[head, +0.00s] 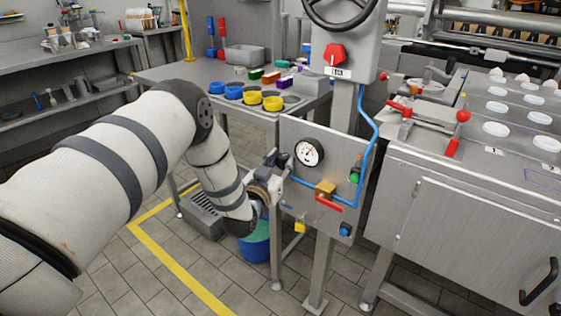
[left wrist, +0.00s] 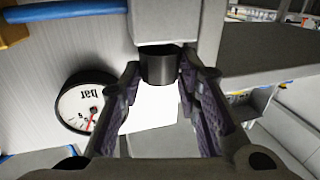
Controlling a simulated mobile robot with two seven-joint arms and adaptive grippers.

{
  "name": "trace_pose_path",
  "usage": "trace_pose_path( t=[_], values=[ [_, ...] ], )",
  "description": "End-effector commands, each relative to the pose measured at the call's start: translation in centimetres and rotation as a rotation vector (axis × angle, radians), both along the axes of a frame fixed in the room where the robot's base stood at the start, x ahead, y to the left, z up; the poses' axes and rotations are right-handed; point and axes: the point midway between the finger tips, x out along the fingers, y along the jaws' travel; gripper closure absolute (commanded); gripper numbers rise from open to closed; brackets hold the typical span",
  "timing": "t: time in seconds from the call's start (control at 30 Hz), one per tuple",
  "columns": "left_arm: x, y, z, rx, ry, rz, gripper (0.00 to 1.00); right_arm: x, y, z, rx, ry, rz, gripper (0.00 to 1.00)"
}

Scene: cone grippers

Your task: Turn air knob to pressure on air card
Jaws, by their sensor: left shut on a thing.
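The grey air panel (head: 328,137) stands upright on a post in the head view. A round white gauge (head: 309,152) is on it. The gauge shows upside down in the left wrist view (left wrist: 85,102), with "bar" lettering and a red needle; I cannot read its value. The black air knob (left wrist: 158,66) hangs below a grey block, between the fingertips. My left gripper (head: 274,172) is shut on this knob, at the panel's left side. A blank white surface (left wrist: 150,118) shows between the fingers; I cannot tell whether it is the air card. My right gripper is out of view.
A blue bucket (head: 256,246) stands below my left gripper. A steel cabinet (head: 460,220) is to the right.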

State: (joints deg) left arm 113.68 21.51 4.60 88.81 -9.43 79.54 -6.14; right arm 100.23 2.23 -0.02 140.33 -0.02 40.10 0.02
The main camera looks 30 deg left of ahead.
Motion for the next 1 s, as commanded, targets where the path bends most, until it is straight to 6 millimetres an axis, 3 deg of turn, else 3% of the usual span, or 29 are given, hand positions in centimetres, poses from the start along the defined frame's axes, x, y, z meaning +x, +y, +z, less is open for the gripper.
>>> trace_pose_path(
  t=[0.4,0.97,1.0],
  values=[
    [-0.09,0.44,-0.19,-0.002,0.003,-0.208,0.98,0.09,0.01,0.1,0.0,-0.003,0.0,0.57],
    [-0.1,0.46,-0.23,-0.004,0.003,-0.247,0.98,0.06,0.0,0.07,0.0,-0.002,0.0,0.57],
    [-0.1,0.46,-0.24,-0.004,0.003,-0.247,0.68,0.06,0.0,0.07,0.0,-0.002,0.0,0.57]
  ],
)
